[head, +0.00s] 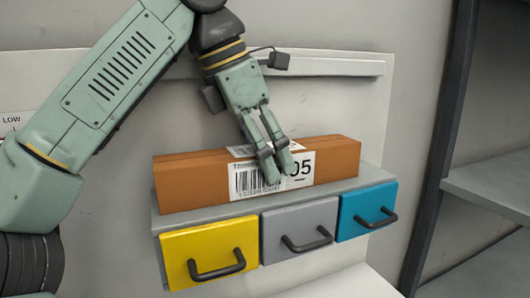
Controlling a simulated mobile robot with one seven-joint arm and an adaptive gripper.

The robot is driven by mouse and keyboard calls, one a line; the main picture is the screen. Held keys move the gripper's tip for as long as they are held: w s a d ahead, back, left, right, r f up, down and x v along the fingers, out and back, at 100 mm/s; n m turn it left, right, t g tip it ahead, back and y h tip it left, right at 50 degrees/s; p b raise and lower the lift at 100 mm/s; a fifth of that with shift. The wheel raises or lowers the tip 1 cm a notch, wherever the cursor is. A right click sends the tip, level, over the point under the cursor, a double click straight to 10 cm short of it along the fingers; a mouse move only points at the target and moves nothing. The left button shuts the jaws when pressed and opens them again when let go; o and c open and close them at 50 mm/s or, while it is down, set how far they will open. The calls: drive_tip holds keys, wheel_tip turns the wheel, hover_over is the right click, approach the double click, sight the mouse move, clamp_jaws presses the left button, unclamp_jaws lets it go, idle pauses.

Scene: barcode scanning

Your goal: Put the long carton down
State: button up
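The long carton (195,182) is brown and lies lengthwise along the grey top of the drawer unit (372,176) in the head view. Its underside looks level with that top, and I see no clear gap. A white barcode label with "05" (302,168) is on its front face. My gripper (279,176) points down at the carton's middle, its two fingers in front of the label and hiding part of it. The fingers look close together with a narrow gap. I cannot tell whether they touch or grip the carton.
Below the carton are a yellow drawer (208,247), a grey drawer (298,226) and a blue drawer (366,210), all closed, with dark protruding handles. A rail (330,66) crosses the panel behind. A dark post (447,150) and empty grey shelf (495,188) stand at right.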

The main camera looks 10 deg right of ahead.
sight(181, 160)
drive_tip(key=shift+a+r, duration=0.1)
drive_tip(key=shift+r, duration=0.3)
drive_tip(key=v, duration=0.2)
drive_tip(key=shift+a+r, duration=0.15)
drive_tip(key=shift+r, duration=0.25)
drive_tip(key=a, duration=0.4)
drive_tip(key=s+a, duration=0.1)
drive_tip(key=a, duration=0.2)
drive_tip(key=s+a, duration=0.1)
drive_tip(key=a, duration=0.3)
drive_tip(key=shift+s+a+f+b, duration=0.2)
drive_tip(key=shift+s+a+b, duration=0.1)
drive_tip(key=shift+a, duration=0.1)
